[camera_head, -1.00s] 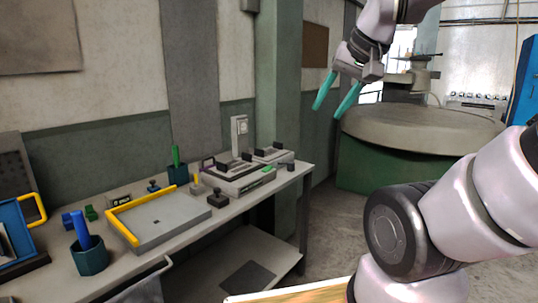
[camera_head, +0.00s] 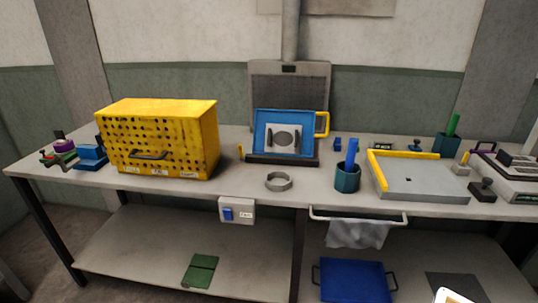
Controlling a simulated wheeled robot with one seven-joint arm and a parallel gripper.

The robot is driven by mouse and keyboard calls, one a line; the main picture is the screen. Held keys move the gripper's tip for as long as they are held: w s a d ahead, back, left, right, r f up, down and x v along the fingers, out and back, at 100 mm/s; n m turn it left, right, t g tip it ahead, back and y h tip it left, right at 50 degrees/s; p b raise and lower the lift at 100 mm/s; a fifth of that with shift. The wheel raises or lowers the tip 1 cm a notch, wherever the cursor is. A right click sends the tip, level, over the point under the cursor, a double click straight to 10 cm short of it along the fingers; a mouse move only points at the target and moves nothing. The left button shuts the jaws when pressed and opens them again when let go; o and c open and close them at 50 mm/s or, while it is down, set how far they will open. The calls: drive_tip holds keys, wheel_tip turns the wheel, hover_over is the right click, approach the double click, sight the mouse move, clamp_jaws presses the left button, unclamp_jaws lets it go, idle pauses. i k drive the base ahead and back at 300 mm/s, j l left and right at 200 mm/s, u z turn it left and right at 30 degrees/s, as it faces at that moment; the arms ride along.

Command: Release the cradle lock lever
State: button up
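A blue tilted frame (camera_head: 262,143), which looks like the cradle, stands on a dark base (camera_head: 270,161) at the back middle of the bench. It holds a pale plate with a grey round centre (camera_head: 283,138) and dark upright bars. A yellow handle (camera_head: 326,124) sticks out from its right side. A small yellow upright piece (camera_head: 240,151) stands at the left end of the base. I cannot tell for certain which of these is the lock lever.
A yellow perforated box (camera_head: 160,138) stands left of the frame. A grey ring (camera_head: 278,181) lies in front of it. A teal cup (camera_head: 347,178) with blue handles and a grey tray (camera_head: 425,181) with a yellow edge are to the right. A towel (camera_head: 358,234) hangs from the front rail.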

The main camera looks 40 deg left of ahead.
sight(242, 157)
drive_tip(key=u, duration=1.6)
drive_tip(key=i+j, duration=0.15)
drive_tip(key=i, duration=0.15)
drive_tip(key=j+z, duration=0.45)
drive_tip(key=j, duration=0.75)
drive_tip(key=i+l+u, duration=0.2)
drive_tip(key=i+l, duration=0.15)
drive_tip(key=i+l+u, duration=0.15)
drive_tip(key=l, duration=0.35)
drive_tip(key=i, duration=0.1)
